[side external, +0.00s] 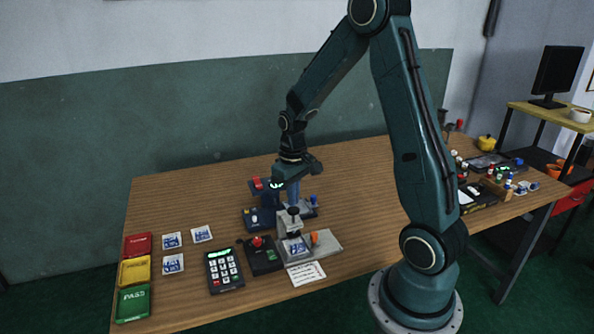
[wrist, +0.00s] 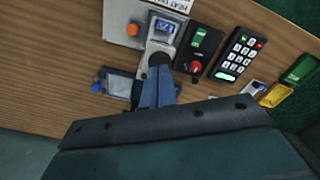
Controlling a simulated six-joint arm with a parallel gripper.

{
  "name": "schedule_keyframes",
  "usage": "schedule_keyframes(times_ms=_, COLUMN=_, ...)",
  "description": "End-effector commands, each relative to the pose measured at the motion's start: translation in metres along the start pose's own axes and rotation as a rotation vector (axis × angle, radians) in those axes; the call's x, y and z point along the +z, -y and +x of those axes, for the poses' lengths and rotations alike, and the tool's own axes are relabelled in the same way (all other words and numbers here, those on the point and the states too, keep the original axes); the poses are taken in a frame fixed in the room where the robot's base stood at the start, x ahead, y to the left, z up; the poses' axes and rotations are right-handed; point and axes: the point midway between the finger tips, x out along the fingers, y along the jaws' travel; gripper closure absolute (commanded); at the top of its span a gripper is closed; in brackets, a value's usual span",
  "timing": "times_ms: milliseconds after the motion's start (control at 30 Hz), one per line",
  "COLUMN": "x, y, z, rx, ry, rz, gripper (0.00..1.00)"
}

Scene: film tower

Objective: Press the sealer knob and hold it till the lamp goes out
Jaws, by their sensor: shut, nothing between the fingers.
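The sealer (side external: 287,226) is a grey device with a black round knob (side external: 293,211) on top. A blue-and-white film card (side external: 295,247) lies on its front plate. An orange dome (side external: 314,237), possibly the lamp, stands on the grey plate beside the card; I cannot tell whether it is lit. My gripper (side external: 293,203) is shut and empty, pointing down over the knob, its tips at or just above it; contact is unclear. In the wrist view the fingers (wrist: 158,75) overlap the knob (wrist: 159,59), and the orange dome (wrist: 133,29) and card (wrist: 163,29) show beyond.
A black box with a red knob (side external: 257,242) and a keypad (side external: 223,269) stand left of the sealer. Red, yellow and green trays (side external: 133,302) line the left edge, near loose cards (side external: 172,263). A dark blue device (side external: 259,218) is behind.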

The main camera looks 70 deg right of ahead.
Motion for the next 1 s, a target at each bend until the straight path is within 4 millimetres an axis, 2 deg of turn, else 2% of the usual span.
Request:
schedule_keyframes(times_ms=367, x=0.000, y=0.000, z=0.001, rx=0.000, ry=0.000, rz=0.000, gripper=1.00)
schedule_keyframes(times_ms=1000, x=0.000, y=0.000, z=0.016, rx=0.000, ry=0.001, rz=0.000, gripper=1.00)
